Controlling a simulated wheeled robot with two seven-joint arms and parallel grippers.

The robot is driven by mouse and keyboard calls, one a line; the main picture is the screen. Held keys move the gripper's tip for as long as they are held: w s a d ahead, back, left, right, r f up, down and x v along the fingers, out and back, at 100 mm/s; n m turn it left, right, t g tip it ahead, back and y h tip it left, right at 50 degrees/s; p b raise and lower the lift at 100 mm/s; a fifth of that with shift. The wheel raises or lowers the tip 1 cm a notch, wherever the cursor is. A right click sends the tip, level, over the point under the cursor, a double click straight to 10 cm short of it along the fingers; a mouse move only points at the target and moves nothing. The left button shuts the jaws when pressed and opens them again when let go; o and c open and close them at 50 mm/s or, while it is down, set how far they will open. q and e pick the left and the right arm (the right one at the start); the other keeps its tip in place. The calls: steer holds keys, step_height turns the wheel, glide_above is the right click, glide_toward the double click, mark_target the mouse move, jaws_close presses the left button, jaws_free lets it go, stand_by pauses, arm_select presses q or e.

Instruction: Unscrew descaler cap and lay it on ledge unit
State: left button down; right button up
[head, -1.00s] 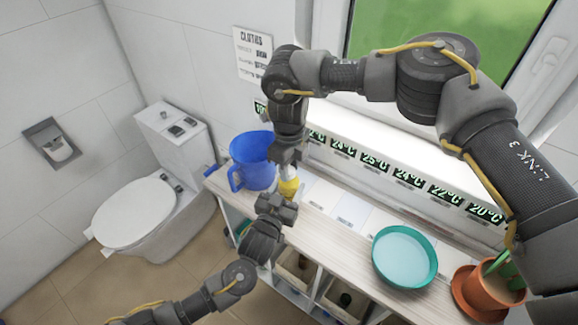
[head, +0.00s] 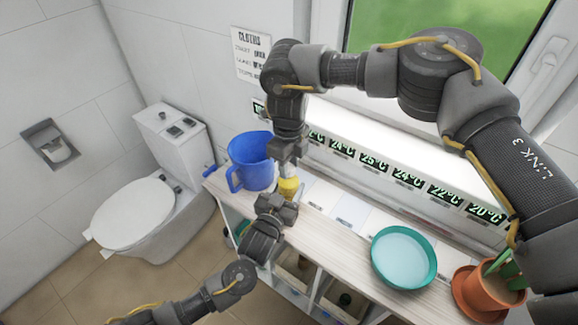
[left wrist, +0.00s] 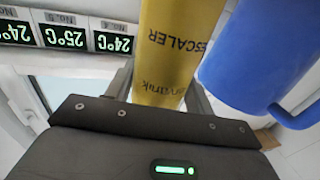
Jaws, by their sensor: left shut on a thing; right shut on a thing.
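The yellow descaler bottle (head: 288,186) stands upright at the left part of the wood-topped ledge unit (head: 326,228). My left gripper (head: 283,198) is shut on its body from the front. In the left wrist view the bottle (left wrist: 172,55) fills the space between the fingers, its lettering upside down. My right gripper (head: 288,165) points down directly above the bottle and is shut on its cap, which the fingers and palm mostly hide. I cannot tell whether the cap still touches the bottle neck.
A blue jug (head: 250,162) stands close left of the bottle, also in the left wrist view (left wrist: 255,55). A teal dish (head: 404,258) and a potted plant (head: 487,292) stand to the right. A row of temperature displays (head: 407,178) lines the back. Ledge between bottle and dish looks clear.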

arm_select(q)
steer(key=shift+s+a+f, duration=0.1)
steer(key=shift+f, duration=0.3)
arm_select(e)
steer(key=shift+s+a+r, duration=0.25)
steer(key=shift+r, duration=0.2)
steer(key=shift+d+r, duration=0.1)
arm_select(q)
steer(key=shift+f, duration=0.1)
arm_select(e)
steer(key=shift+w+d, duration=0.1)
steer(key=shift+r, duration=2)
arm_select(q)
steer(key=c, duration=0.9)
jaws_free()
steer(key=shift+c, duration=0.2)
steer(key=o, duration=0.5)
steer(key=shift+a, duration=0.1)
steer(key=shift+c, duration=0.2)
arm_select(e)
steer(key=shift+w+f, duration=0.1)
arm_select(q)
steer(key=shift+r, duration=0.2)
